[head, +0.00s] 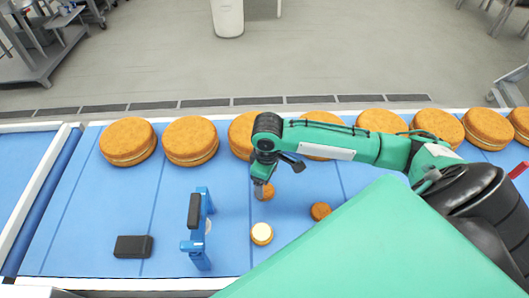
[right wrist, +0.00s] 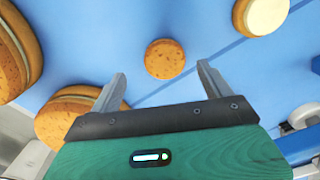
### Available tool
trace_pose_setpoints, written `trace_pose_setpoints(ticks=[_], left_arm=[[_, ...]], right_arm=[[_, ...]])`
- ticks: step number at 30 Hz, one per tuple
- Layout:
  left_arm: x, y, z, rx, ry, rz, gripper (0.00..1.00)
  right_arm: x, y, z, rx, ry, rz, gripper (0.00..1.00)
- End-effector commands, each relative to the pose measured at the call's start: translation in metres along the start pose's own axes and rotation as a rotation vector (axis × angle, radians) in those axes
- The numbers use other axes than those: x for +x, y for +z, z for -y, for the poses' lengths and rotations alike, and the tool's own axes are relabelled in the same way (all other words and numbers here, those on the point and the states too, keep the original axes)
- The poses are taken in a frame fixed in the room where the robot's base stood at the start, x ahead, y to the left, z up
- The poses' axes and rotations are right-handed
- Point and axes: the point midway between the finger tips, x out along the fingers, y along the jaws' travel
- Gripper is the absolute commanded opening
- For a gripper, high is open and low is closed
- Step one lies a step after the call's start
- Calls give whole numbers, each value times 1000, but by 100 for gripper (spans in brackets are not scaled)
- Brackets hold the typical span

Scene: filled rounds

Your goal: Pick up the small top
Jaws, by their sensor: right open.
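A small brown round top (head: 267,193) lies on the blue work surface (head: 120,205), partly hidden by my right gripper in the head view. My right gripper (head: 262,187) points down over it. In the right wrist view the small top (right wrist: 165,59) shows just beyond the two open fingers (right wrist: 161,71), roughly centred between them, apart from both. A second small brown round (head: 320,211) lies to the right. A small round with a cream-coloured face (head: 261,234) lies nearer; it also shows in the right wrist view (right wrist: 267,15). My left gripper is not in view.
A row of large brown filled rounds (head: 190,141) runs along the far edge. A blue stand (head: 197,242) with a dark pad stands left of the small rounds. A black block (head: 133,247) lies at the near left. The surface between block and large rounds is clear.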

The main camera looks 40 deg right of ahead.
Motion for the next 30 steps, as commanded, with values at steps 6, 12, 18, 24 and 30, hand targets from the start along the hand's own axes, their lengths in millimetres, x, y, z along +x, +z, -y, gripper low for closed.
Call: trace_pose_setpoints(ticks=[6, 12, 18, 24, 30], left_arm=[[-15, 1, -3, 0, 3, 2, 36], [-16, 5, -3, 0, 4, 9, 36], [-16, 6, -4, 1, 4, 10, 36], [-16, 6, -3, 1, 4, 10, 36], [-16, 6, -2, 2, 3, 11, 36]], right_arm=[[31, -5, 6, 3, -2, 5, 81], [44, -5, 6, 0, 0, 1, 81], [44, -5, 6, 0, 0, 1, 75], [44, -5, 6, 0, 0, 1, 45], [44, -5, 6, 0, 0, 1, 45]])
